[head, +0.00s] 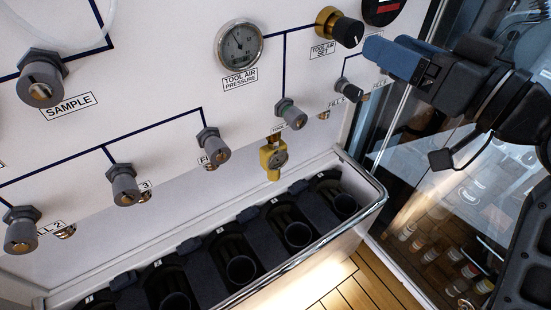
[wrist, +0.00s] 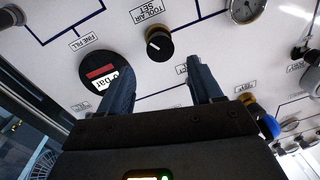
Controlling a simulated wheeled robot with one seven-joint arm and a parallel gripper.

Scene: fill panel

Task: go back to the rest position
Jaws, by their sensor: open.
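My gripper (head: 374,50) is at the upper right of the head view, in front of the panel, just right of the brass-and-black TOOL AIR SET knob (head: 340,27). In the wrist view my gripper (wrist: 163,72) has its two blue fingers apart, with nothing between them. The TOOL AIR SET knob (wrist: 158,43) shows beyond the gap, and a round digital gauge (wrist: 103,73) reading in bar is partly covered by the left finger. I cannot tell how far the fingertips are from the panel.
The white panel (head: 150,80) carries several grey knobs, a pressure dial (head: 239,44) and a yellow valve (head: 273,158). Below it is a metal-rimmed trough (head: 372,197) with dark cylinder slots. A glass door (head: 410,130) stands at right, close to my arm. Wooden floor (head: 350,285) shows below.

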